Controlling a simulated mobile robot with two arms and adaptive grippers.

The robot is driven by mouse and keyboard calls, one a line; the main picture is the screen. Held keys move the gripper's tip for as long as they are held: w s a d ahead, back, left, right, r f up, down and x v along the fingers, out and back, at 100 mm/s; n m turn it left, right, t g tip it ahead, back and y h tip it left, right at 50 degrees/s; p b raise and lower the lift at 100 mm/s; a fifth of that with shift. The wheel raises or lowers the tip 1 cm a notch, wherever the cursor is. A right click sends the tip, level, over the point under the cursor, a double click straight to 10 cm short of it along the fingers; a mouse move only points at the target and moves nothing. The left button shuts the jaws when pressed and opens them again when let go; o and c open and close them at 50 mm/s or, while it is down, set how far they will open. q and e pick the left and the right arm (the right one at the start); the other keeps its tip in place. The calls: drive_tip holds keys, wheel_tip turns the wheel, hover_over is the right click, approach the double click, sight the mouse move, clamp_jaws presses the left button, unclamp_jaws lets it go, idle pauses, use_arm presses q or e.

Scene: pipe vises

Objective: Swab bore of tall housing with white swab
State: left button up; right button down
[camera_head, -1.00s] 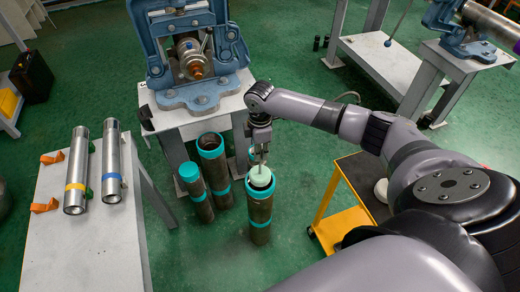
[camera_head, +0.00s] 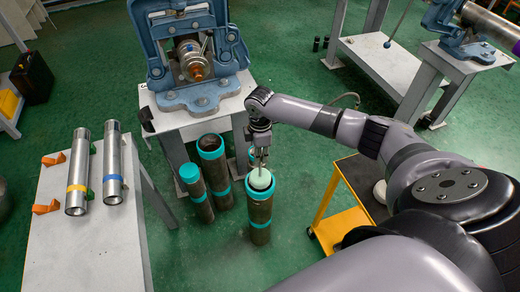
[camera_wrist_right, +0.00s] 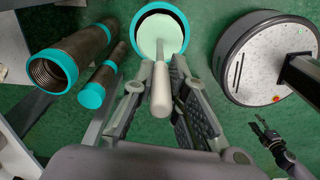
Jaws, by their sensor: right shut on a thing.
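My right gripper (camera_head: 261,156) points down over a brown, teal-ringed housing (camera_head: 260,215) on the green floor. It is shut on the handle of a white swab. In the right wrist view the grey handle (camera_wrist_right: 161,90) is between the fingers of my right gripper (camera_wrist_right: 160,84). The pale swab head (camera_wrist_right: 158,46) is at the housing's open mouth, inside the teal rim (camera_wrist_right: 179,17). It cannot be told how deep it sits. My left gripper (camera_wrist_right: 262,127) shows small at the lower right of the wrist view, empty, with its fingers apart.
Two more teal-ringed tubes, one open (camera_head: 211,160) and one with a closed top (camera_head: 197,195), stand close left of the housing. A blue vise (camera_head: 192,60) is on a stand behind. A yellow cart (camera_head: 340,222) is to the right. A grey table (camera_head: 100,245) holds metal tubes.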

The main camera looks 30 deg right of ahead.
drive_tip(key=shift+f+b, duration=1.45)
drive_tip(key=shift+f, duration=1.4)
drive_tip(key=shift+r, duration=0.1)
drive_tip(key=shift+r+n+p, duration=0.55)
drive_tip(key=shift+n+p, duration=0.1)
drive_tip(key=shift+n, duration=0.35)
drive_tip(key=shift+r+n+p, duration=0.25)
drive_tip(key=shift+n, duration=0.4)
drive_tip(key=shift+r+n+p, duration=0.25)
drive_tip(key=shift+n, duration=0.4)
drive_tip(key=shift+f+m+p, duration=0.1)
drive_tip(key=shift+m+p, duration=0.65)
drive_tip(key=shift+m, duration=0.15)
drive_tip(key=m, duration=0.1)
drive_tip(key=m+p, duration=0.1)
drive_tip(key=shift+f+m, duration=0.3)
drive_tip(key=m+p, duration=0.2)
drive_tip(key=shift+f+m, duration=0.3)
drive_tip(key=shift+f, duration=0.05)
drive_tip(key=shift+f+m+p, duration=0.3)
drive_tip(key=shift+f+m, duration=0.1)
drive_tip(key=shift+m, duration=0.7)
